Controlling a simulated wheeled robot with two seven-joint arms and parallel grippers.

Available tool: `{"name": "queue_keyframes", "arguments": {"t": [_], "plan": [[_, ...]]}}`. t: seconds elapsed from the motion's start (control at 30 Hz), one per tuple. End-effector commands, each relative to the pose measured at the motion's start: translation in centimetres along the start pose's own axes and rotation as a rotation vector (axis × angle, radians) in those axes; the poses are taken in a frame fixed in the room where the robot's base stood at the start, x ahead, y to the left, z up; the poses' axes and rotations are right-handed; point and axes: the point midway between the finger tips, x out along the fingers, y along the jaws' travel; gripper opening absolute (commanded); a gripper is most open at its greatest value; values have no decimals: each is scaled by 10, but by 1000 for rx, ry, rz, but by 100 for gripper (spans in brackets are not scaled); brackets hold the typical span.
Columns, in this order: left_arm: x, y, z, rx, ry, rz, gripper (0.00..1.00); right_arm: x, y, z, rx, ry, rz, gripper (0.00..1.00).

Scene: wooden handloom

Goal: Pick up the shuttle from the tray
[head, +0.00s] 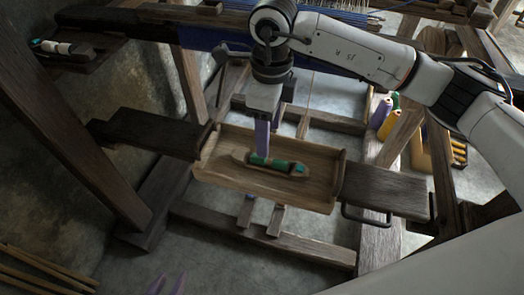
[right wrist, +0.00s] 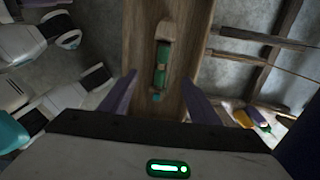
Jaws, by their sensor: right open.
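The shuttle (head: 282,166), a wooden boat shape with a green bobbin, lies in the wooden tray (head: 220,177). In the right wrist view the shuttle (right wrist: 162,60) lies lengthwise on the tray (right wrist: 187,30), between and beyond the finger ends. My right gripper (head: 262,151) points down over the shuttle's left part, with its purple fingers spread and nothing held; they also show in the right wrist view (right wrist: 160,78). Whether they touch the shuttle I cannot tell.
Dark wooden boards (head: 150,133) flank the tray. Another shuttle with a pale bobbin (head: 58,47) lies on a ledge at upper left. Thread cones (head: 381,112) and a yellow crate (head: 420,153) stand at right. Loom beams (head: 270,238) run below; sticks (head: 40,270) lie at lower left.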

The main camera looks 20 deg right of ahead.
Motion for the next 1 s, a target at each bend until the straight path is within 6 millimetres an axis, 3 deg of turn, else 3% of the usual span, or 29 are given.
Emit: {"name": "queue_keyframes", "arguments": {"t": [0.73,1.0], "plan": [[1,1,2,-4,-1,3,31,93,-2,2,-2,10,0,56],[1,1,2,-4,-1,3,31,100,-2,3,-3,6,-1,56]]}}
